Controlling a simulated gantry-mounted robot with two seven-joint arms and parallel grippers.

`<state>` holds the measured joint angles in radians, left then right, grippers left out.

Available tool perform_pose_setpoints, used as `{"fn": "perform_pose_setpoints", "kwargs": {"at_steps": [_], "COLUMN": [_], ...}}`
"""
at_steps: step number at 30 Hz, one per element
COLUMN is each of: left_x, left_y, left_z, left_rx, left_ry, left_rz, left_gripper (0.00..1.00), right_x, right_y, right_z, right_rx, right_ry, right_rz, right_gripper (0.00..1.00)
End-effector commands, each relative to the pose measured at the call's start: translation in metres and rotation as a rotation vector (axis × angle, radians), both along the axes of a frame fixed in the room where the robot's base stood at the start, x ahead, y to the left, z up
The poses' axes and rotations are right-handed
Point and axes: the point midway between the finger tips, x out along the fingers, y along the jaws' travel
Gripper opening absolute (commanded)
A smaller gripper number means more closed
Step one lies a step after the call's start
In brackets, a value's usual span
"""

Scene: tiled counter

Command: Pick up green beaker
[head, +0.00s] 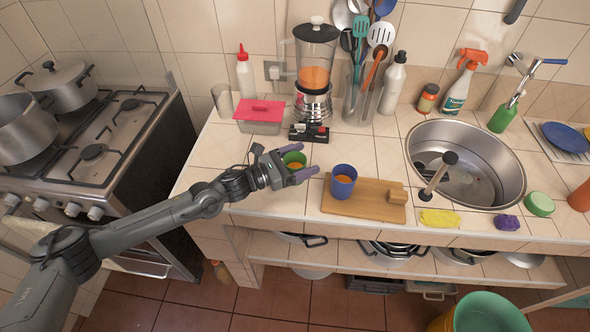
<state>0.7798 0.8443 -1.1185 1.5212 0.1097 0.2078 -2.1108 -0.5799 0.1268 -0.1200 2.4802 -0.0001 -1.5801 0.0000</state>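My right gripper is not in view.
A blue cup (344,181) stands on a wooden board (373,203) just right of the gripper. Behind are a black device (309,133), a red-lidded box (260,118) and a blender (314,75). A sink (470,185) is at right, a stove (100,130) at left.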

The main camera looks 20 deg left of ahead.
Motion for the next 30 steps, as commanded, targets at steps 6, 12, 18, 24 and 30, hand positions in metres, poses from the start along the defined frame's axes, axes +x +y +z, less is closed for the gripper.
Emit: {"fn": "perform_pose_setpoints", "kwargs": {"at_steps": [6, 12, 18, 24, 30], "left_x": [0.000, 0.000, 0.000, 0.000, 0.000], "left_y": [0.000, 0.000, 0.000, 0.000, 0.000], "left_z": [0.000, 0.000, 0.003, 0.026, 0.061], "left_rx": [0.000, 0.000, 0.000, -0.002, -0.001], "left_ry": [0.000, 0.000, 0.000, -0.005, -0.004], "left_rz": [0.000, 0.000, 0.000, 0.000, 0.000], "left_gripper": [0.49, 0.32, 0.32, 0.32, 0.32], "right_x": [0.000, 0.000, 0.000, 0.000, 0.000], "right_y": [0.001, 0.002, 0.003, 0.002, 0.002], "right_z": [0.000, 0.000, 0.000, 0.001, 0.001], "right_rx": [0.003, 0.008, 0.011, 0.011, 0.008], "right_ry": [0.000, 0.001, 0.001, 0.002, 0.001], "right_rz": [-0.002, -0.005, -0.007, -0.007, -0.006], "right_gripper": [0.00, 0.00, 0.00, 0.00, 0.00]}}
